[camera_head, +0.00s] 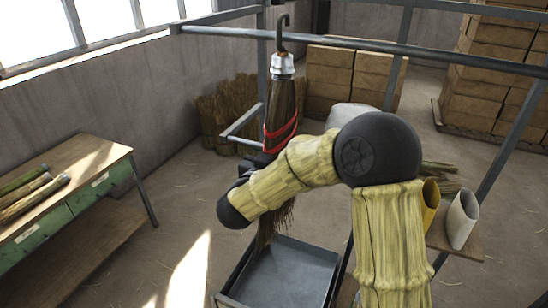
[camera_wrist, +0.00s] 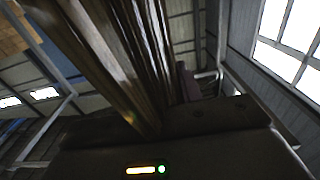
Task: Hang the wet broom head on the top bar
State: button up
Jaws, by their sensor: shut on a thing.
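The broom head (camera_head: 283,100) hangs upright in the head view, with a pale collar, red bindings and brown bristles below. A dark hook (camera_head: 282,32) rises from its top. The hook's curved end shows above the line of the top bar (camera_head: 350,46) and its shank crosses the bar in the picture. I cannot tell whether the hook rests on the bar or is in front of it. My gripper (camera_head: 264,160) is shut on the broom head near the red bindings, its fingers partly hidden by my arm. In the wrist view, brown strands (camera_wrist: 115,60) run up from my gripper.
A grey tray (camera_head: 290,270) lies below the bristles. A lower rack bar (camera_head: 241,120) is left of the broom head. A workbench (camera_head: 100,165) with poles stands at left. Boxes (camera_head: 352,75) stand behind.

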jog(key=shift+w+d+f+b, duration=0.1)
jog(key=shift+w+f+b, duration=0.2)
jog(key=shift+f+b, duration=0.25)
jog(key=shift+w+d+f+b, duration=0.1)
jog(key=shift+w+f+b, duration=0.2)
jog(key=shift+f+b, duration=0.25)
jog(key=o, duration=1.3)
jog(key=shift+f, duration=0.1)
jog(key=shift+s, duration=0.1)
jog(key=b+v, duration=0.7)
jog(key=v, duration=1)
jog(key=shift+s, duration=0.1)
